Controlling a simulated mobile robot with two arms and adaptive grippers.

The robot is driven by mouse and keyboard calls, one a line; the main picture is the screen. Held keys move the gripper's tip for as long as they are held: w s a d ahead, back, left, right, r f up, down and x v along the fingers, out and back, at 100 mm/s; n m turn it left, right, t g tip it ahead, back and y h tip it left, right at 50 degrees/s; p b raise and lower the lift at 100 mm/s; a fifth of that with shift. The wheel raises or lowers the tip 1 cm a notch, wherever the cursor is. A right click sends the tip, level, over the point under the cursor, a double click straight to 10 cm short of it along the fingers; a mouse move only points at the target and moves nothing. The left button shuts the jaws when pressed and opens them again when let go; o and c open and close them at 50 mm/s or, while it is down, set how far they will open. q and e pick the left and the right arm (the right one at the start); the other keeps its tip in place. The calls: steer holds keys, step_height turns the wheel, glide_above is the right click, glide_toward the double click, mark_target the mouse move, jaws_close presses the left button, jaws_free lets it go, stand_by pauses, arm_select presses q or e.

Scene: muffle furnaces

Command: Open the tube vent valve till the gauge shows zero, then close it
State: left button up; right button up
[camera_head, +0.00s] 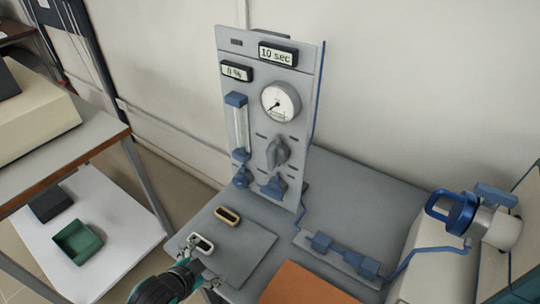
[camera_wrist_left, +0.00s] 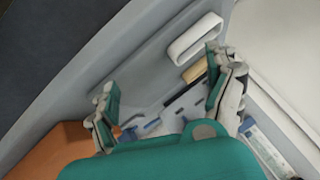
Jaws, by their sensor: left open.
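A grey panel (camera_head: 312,80) stands upright on the bench and carries a round white gauge (camera_head: 281,103). The gauge's dark needle points to the lower left; its scale is too small to read. Below the gauge are a grey knob (camera_head: 277,151) and two blue knobs, one under the flow tube (camera_head: 241,179) and one to its right (camera_head: 272,187). I cannot tell which control is the tube vent valve. My left gripper (camera_head: 205,264) is open and empty near the bench's front edge, close to a white ring-shaped handle (camera_head: 203,244). Its spread fingers show in the left wrist view (camera_wrist_left: 166,102).
A tan handle (camera_head: 228,215) lies behind the white one. Blue fittings (camera_head: 321,242) on a line run right to a blue-and-white fixture (camera_head: 458,212). An orange block (camera_head: 305,284) is at the front. Displays read "10 sec" (camera_head: 277,54) and apparently "0 %" (camera_head: 237,71).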

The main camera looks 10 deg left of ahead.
arm_select(q)
steer(key=w+r+m+t, duration=0.1)
steer(key=w+r+m+h, duration=0.1)
steer(key=w, duration=0.1)
steer(key=w+r+m+t, duration=0.1)
steer(key=r+m, duration=0.1)
steer(key=shift+w+a+r+t, duration=0.1)
steer(key=shift+w+a+t, duration=0.2)
steer(key=shift+a, duration=0.1)
steer(key=w+r+m+t+h, duration=0.2)
steer(key=w+r+m+h, duration=0.2)
steer(key=r+m, duration=0.2)
steer(key=m+h, duration=0.7)
steer(key=m, duration=0.2)
glide_toward(268, 161)
steer(key=shift+g, duration=0.4)
steer(key=p+x, duration=0.1)
steer(key=x, duration=0.2)
steer(key=p+x, duration=0.1)
steer(key=x, duration=0.2)
steer(key=r+p+x, duration=0.1)
steer(key=p+x, duration=0.1)
steer(key=x, duration=0.1)
steer(key=shift+w, duration=0.3)
steer(key=shift+w+d+f, duration=0.1)
steer(key=shift+w+d, duration=0.35)
steer(key=shift+d, duration=0.1)
steer(key=shift+c, duration=0.2)
steer(key=c, duration=1.1)
